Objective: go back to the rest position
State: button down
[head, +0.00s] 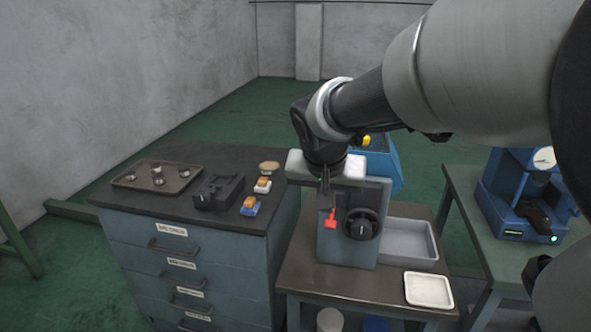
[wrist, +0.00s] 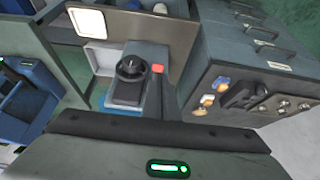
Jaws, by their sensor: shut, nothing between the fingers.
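My gripper (head: 326,203) points down at the end of my arm, in front of the grey machine with the black handwheel (head: 362,225). Its fingers are thin and dark, close together, with nothing seen between them.
A drawer cabinet (head: 190,250) stands left, bearing a tray (head: 126,181) of small round parts, a black fixture (head: 217,190) and orange-topped pieces. A grey bin (head: 408,240) and white tray (head: 428,289) lie right of the machine. A blue machine (head: 525,195) stands far right.

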jog(key=s+d+r+n+y+p, duration=0.1)
jog(key=s+r+p, duration=0.4)
jog(key=s, duration=0.5)
jog(key=s+d+r+n+p, duration=0.1)
jog(key=s+r+p, duration=0.4)
jog(key=s, duration=0.5)
notch_tip(320, 180, up, 3)
jog(key=shift+s+d+f+n+y+p, duration=0.25)
jog(key=shift+n+y+p, duration=0.15)
jog(key=shift+n, duration=0.4)
